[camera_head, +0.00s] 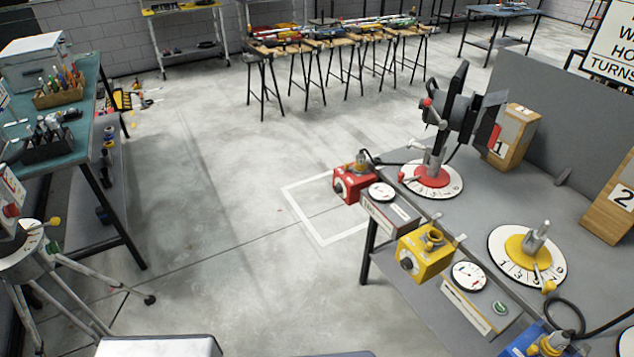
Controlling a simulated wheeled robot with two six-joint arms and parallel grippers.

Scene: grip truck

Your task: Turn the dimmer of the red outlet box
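The red outlet box (355,183) sits at the left edge of the grey table on the right, with a brass-coloured fitting on top. A round dark knob with a light face, which looks like its dimmer (340,187), is on the side facing left. A black cable runs from the box's top toward the lamp on the red dial. Neither of my grippers shows in the head view.
A yellow box (425,252) and a blue box (540,342) stand nearer along the same grey table (462,220). A black lamp (458,112) stands on the red dial (431,180). A white meter (381,192) is beside the red box. Open floor (215,220) lies left, before a green-topped bench (85,120).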

